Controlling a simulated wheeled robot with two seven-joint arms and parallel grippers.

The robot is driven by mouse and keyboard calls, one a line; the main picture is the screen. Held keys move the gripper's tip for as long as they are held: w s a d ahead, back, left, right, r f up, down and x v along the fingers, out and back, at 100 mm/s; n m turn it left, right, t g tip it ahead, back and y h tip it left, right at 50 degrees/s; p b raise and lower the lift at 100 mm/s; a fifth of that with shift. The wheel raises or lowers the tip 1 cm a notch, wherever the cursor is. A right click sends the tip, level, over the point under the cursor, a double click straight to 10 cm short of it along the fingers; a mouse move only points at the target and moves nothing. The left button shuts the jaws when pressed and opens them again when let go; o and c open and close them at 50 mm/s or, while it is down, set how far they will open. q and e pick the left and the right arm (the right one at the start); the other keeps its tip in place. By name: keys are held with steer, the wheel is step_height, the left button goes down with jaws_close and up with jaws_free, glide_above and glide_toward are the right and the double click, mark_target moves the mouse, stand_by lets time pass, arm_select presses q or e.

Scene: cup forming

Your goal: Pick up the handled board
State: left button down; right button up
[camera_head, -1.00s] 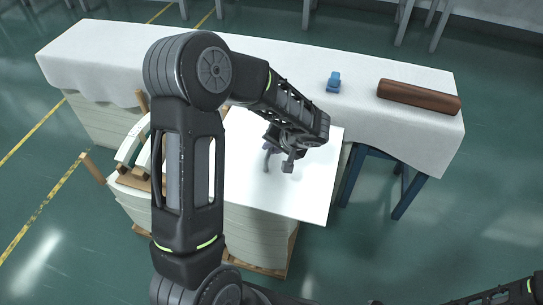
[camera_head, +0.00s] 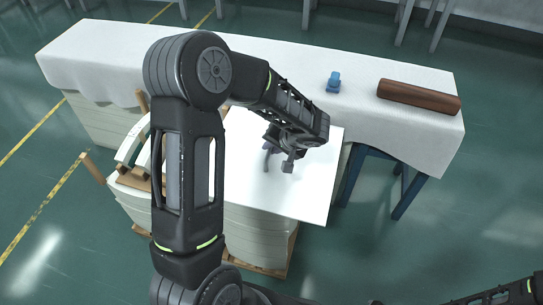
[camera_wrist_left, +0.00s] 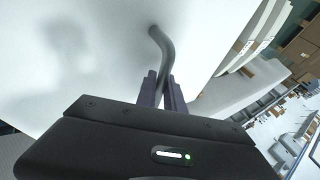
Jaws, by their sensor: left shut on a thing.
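The handled board is a flat white panel (camera_head: 310,190) on top of a stack of pale sheets. A curved dark grey handle (camera_wrist_left: 163,45) rises from its face in the left wrist view. My left gripper (camera_head: 270,140) is over the board in the head view, mostly hidden behind its own wrist. In the left wrist view the left gripper's fingers (camera_wrist_left: 163,88) are closed around the handle's end. I cannot tell whether the board is clear of the stack. My right gripper is out of view; only part of my right arm shows at bottom right.
A long table with a white cloth (camera_head: 110,55) runs behind the board. It bears a blue object (camera_head: 333,82) and a brown roll (camera_head: 418,97). The sheet stack (camera_head: 255,235) is below the board. Curved white pieces (camera_head: 132,140) stand to the left. Floor is free at right.

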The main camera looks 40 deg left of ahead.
arm_select(q)
steer(key=shift+r, duration=0.1)
step_height(320, 180, up, 10)
steer(key=shift+p, duration=0.85)
stand_by(0.4)
